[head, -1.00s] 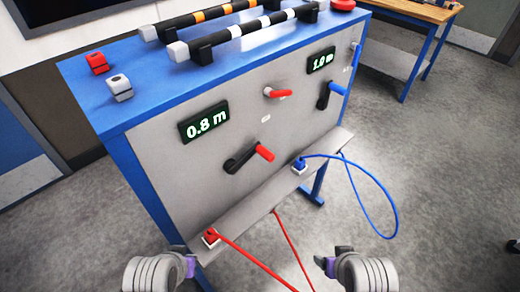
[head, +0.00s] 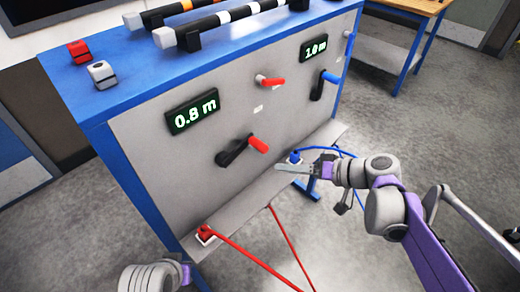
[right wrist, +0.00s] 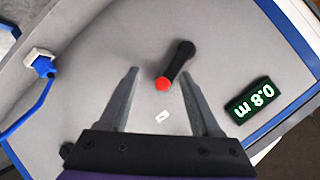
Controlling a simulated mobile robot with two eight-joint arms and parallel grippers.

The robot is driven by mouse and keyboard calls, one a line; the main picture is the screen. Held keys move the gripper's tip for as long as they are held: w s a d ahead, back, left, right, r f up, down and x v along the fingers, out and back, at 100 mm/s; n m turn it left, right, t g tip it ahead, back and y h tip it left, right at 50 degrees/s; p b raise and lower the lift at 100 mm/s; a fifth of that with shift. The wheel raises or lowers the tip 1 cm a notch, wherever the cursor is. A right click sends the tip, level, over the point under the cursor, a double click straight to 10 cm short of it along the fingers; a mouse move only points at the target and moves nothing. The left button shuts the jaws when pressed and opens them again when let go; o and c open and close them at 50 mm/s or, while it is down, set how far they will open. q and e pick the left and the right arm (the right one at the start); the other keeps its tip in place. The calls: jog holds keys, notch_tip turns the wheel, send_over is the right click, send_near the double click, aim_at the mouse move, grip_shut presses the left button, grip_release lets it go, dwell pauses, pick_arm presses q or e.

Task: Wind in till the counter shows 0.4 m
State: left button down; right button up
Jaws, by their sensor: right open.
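The left counter (head: 192,111) on the grey panel reads 0.8 m; it also shows upside down in the right wrist view (right wrist: 255,101). Below it is a crank with a black arm (head: 234,151) and a red grip (head: 259,145). In the right wrist view the red grip (right wrist: 163,83) lies ahead, between the lines of the two open fingers. My right gripper (head: 281,169) is open and empty, in front of the panel and right of the crank. My left gripper (head: 186,273) is at the bottom left, its fingers too unclear to judge.
A second counter (head: 314,47) reads 1.0 m, above a blue-gripped crank (head: 319,87). A red cable (head: 255,260) and a blue plug (head: 295,157) are at the lower ledge (head: 245,198). A wooden bench (head: 412,8) stands behind.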

aim_at(260, 147)
jog(key=shift+n+t+y, duration=0.3)
jog(key=shift+t+y, duration=0.3)
jog(key=shift+y, duration=0.2)
jog(key=w+a, duration=0.2)
jog(key=w, duration=0.1)
jog(key=w+a, duration=0.6)
jog(key=shift+f, duration=0.25)
jog(key=shift+s, duration=0.1)
grip_shut()
jog(key=shift+d, duration=0.1)
dwell(0.4)
